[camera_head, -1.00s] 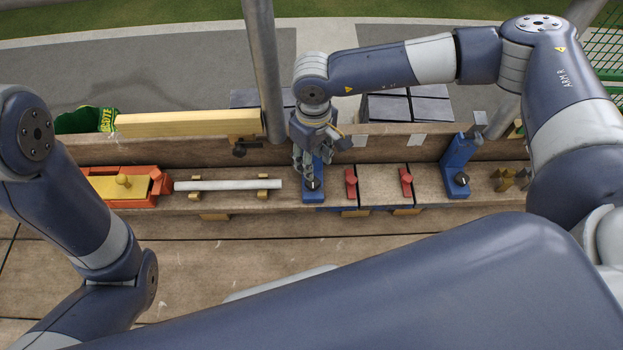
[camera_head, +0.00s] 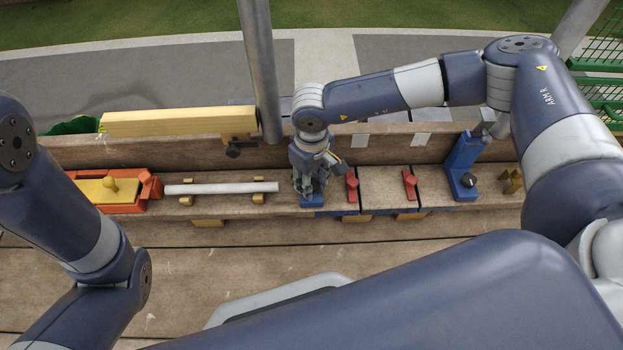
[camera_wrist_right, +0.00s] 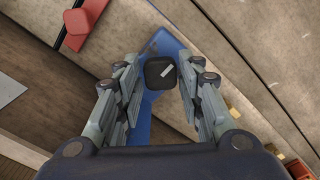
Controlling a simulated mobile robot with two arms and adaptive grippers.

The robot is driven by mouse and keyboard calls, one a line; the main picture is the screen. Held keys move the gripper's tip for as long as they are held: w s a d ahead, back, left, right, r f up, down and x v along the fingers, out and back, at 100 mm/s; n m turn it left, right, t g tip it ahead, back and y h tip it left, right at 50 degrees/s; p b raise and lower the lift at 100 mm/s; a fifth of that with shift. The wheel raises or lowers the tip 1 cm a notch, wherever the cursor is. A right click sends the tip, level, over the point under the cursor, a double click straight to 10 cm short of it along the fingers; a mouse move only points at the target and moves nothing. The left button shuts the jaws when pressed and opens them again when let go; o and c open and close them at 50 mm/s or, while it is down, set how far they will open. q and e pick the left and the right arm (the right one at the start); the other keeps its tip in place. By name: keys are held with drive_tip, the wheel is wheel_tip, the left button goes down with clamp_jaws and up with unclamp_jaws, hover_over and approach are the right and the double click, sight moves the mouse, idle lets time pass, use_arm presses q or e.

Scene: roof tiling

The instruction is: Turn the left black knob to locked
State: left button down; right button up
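The left black knob (camera_wrist_right: 154,80) sits on a blue bracket (camera_wrist_right: 165,43) in the right wrist view. A short white mark on its top runs diagonally. My right gripper (camera_wrist_right: 160,82) is open, its fingers on either side of the knob with small gaps. In the head view my right gripper (camera_head: 309,190) points down over the left blue bracket (camera_head: 312,202) and hides the knob. The lock position is not marked in any view. My left arm shows at the left of the head view, but its gripper is out of frame.
A second blue bracket (camera_head: 461,160) with a black knob (camera_head: 470,180) stands to the right. Two red handles (camera_head: 409,184) lie between the brackets. At left are a pale rod (camera_head: 222,188) and an orange holder (camera_head: 145,188). A metal pole (camera_head: 260,70) rises behind.

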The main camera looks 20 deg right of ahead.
drive_tip(key=c, duration=0.4)
